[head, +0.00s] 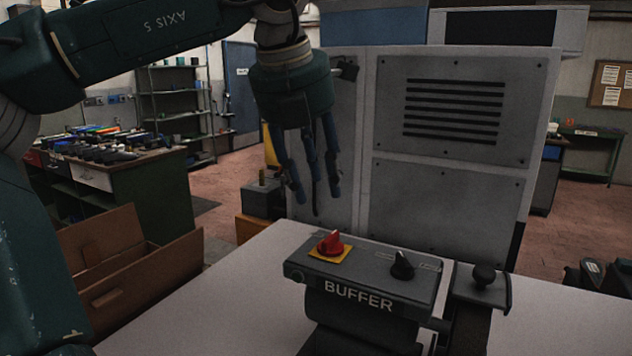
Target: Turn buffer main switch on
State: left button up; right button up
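The buffer control box (310,270) stands on the pale table, with BUFFER written on its front. A red rotary switch (330,243) on a yellow plate (316,254) sits at the left of its sloped top. A black knob (403,265) sits to the right of the red switch. The markings by the switches are too small to read. My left gripper (316,198) hangs fingers down above and behind the red switch, apart from it. Its fingers are spread and nothing is between them. My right gripper does not show clearly in the view.
A black ball-topped lever (484,276) stands right of the box. A large grey cabinet (448,205) rises behind the table. An open cardboard box (147,268) is at the left. The pale tabletop (225,305) left of the control box is clear.

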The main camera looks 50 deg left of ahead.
aim_at(329, 235)
pick_arm(q)
jog(key=p+x, duration=0.8)
jog(key=x, duration=0.4)
jog(key=shift+s+f, duration=0.1)
grip_shut()
